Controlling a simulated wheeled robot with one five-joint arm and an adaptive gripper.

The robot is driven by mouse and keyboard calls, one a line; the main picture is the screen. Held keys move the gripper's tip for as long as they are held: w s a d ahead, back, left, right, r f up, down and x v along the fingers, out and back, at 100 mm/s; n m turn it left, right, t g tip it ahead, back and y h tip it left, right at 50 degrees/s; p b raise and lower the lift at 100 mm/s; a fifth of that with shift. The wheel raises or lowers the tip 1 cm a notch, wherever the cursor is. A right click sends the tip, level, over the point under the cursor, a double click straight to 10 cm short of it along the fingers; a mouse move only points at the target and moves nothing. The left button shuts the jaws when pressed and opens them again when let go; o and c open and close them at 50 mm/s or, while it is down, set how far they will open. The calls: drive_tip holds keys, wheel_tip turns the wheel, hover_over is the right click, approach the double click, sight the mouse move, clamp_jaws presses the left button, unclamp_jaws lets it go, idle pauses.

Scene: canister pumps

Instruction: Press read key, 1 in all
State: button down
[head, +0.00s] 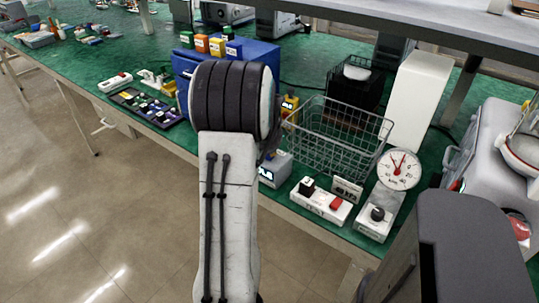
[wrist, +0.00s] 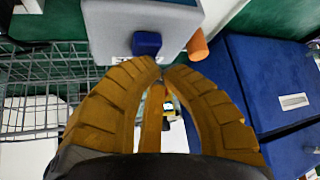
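A grey box with a small lit display (head: 266,173) stands at the table's front edge in the head view, partly behind my arm. In the wrist view the grey box (wrist: 120,30) is at the top, with a dark blue key (wrist: 147,43) on it. I cannot read any label on the key. My gripper (wrist: 161,72) shows its tan ribbed fingers with the tips together and nothing seen between them. The tips appear just below the blue key in the picture; I cannot tell whether they touch it. In the head view my arm hides the gripper.
A wire basket (head: 315,155) stands right of the box, and a blue cabinet (head: 262,55) is behind my arm. An orange cylinder (wrist: 197,46) is beside the key. A switch block (head: 320,202) and a dial scale (head: 380,215) are further right.

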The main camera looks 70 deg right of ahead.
drive_tip(key=shift+f+b, duration=0.55)
drive_tip(key=shift+b, duration=0.05)
idle(0.6)
drive_tip(key=shift+r, duration=0.2)
drive_tip(key=shift+r+p, duration=0.6)
drive_tip(key=shift+r, duration=0.2)
drive_tip(key=shift+r, duration=0.1)
drive_tip(key=shift+r+p, duration=1.7)
drive_tip(key=shift+r, duration=0.7)
drive_tip(key=shift+a+f, duration=0.1)
